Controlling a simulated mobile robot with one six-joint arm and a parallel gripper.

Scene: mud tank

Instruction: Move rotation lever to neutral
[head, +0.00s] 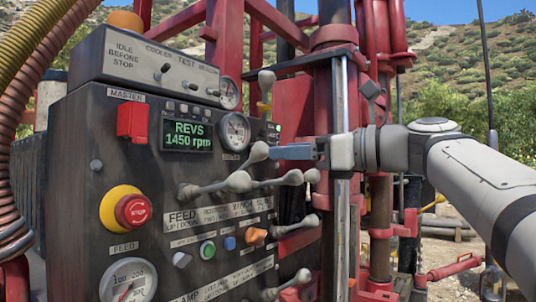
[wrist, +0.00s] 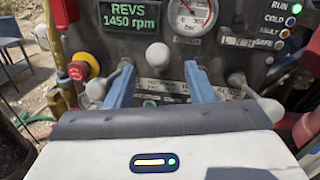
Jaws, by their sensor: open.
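Several grey levers with rounded knobs stick out of the dark control panel (head: 150,175), above labels such as FEED and WINCH. One lever knob (head: 258,152) stands higher than its neighbours, right by the tips of my gripper (head: 287,152). In the wrist view my gripper (wrist: 160,76) is open, its two blue fingers spread with a pale lever knob (wrist: 158,55) showing between them. I cannot tell whether the fingers touch it. The label for rotation is only partly readable, so I cannot be sure which lever is the rotation one.
A red emergency stop (head: 133,210) on a yellow collar, a red master switch (head: 132,121) and a display (head: 187,135) reading REVS 1450 rpm are on the panel. Other lever knobs (wrist: 237,80) stand close beside the fingers. A red drill mast (head: 380,200) rises behind my gripper.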

